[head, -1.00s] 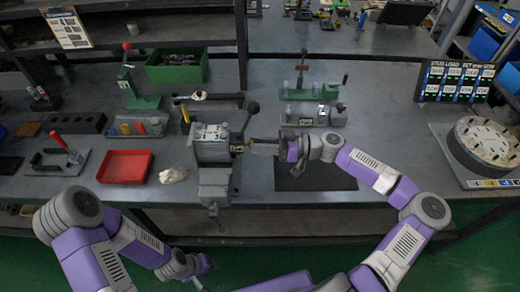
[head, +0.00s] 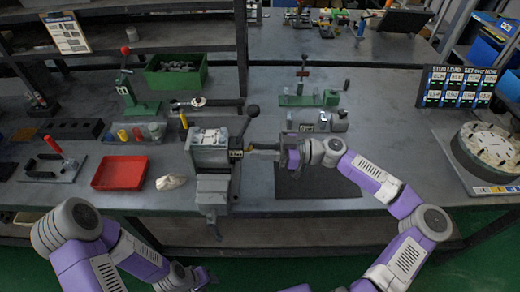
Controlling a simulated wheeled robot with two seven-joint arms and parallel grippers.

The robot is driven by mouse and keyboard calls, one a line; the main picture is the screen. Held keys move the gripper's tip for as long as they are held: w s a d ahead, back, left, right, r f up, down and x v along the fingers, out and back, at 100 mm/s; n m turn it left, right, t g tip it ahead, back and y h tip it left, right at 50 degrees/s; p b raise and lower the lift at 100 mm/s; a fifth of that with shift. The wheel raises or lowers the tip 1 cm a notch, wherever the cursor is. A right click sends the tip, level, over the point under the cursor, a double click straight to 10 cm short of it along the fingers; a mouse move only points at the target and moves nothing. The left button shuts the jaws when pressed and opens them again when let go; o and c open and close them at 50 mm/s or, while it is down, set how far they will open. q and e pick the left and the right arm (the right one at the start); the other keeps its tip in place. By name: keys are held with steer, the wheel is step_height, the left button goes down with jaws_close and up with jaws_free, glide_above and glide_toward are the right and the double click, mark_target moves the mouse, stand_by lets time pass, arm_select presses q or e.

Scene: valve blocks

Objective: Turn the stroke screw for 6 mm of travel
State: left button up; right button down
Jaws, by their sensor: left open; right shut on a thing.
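A grey machine block (head: 211,146) with a label plate on top and a black-knobbed lever stands at the middle of the bench's front edge. A short rod (head: 262,151), which looks like the stroke screw, sticks out from its right side. My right gripper (head: 281,152) is level with the rod and shut around its right end; the jaws hide the part they hold, and I cannot read any travel. My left gripper (head: 205,277) is low in front of the bench, at the bottom edge of the view, open and away from the block; its fingertips are barely visible.
A dark mat (head: 318,180) lies under my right gripper. A red tray (head: 121,172) and a pale crumpled cloth (head: 171,183) lie left of the block. A green-based fixture (head: 310,99) stands behind. A round plate with studs (head: 492,147) is at the far right.

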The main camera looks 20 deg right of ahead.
steer(key=c, duration=0.9)
jaws_free()
steer(key=shift+d, duration=0.1)
steer(key=p+v, duration=0.1)
steer(key=v, duration=0.6)
steer(key=shift+d, duration=0.25)
